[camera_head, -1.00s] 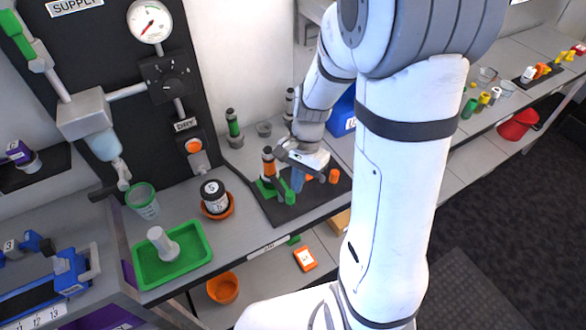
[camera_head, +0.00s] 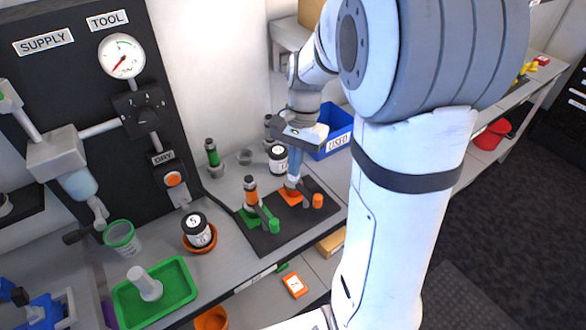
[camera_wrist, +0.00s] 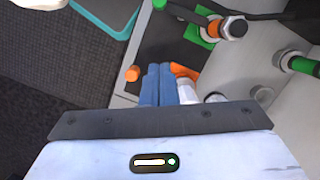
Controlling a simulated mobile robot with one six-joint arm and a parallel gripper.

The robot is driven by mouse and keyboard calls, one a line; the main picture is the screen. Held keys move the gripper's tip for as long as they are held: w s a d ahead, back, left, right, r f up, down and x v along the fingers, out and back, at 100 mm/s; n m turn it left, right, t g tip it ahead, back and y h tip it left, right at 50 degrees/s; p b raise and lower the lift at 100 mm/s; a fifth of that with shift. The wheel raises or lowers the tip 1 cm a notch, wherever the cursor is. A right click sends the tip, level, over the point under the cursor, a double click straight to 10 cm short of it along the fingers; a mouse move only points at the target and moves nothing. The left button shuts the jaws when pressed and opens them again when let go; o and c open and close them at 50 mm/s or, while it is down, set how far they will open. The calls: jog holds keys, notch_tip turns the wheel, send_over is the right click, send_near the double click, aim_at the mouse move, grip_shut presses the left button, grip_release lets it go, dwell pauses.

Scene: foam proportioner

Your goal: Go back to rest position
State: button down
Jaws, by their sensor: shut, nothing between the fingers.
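My gripper (camera_head: 294,170) is above the right part of a dark mat (camera_head: 268,238) on the bench. In the wrist view its blue fingers (camera_wrist: 160,72) are together, with nothing between them. Below and around it on the mat are an orange base piece (camera_head: 290,196) and an orange peg (camera_head: 318,201). To its left stands a dark bottle with an orange band (camera_head: 251,190) on a green base, beside a green-tipped piece (camera_head: 274,225). My arm hides part of the bench to the right.
Behind the gripper are a black-and-white jar (camera_head: 278,160) and a blue bin (camera_head: 336,132). To the left are a jar marked 5 (camera_head: 197,230), a green tray (camera_head: 180,283), a green cup (camera_head: 122,237) and the supply panel with a gauge (camera_head: 122,56).

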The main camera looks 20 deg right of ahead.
dwell(0.4)
jog(key=s+a+r+n+t+h, duration=0.1)
jog(key=s+r+n+t, duration=0.1)
jog(key=s+n, duration=0.2)
jog(key=s+a+r+n+t+h, duration=0.1)
jog(key=s+a+r+n+t, duration=0.1)
jog(key=s+n, duration=0.3)
jog(key=shift+s+r+n+t, duration=0.3)
jog(key=shift+s+r+t, duration=0.25)
jog(key=shift+s, duration=1.3)
jog(key=c, duration=2.2)
grip_release()
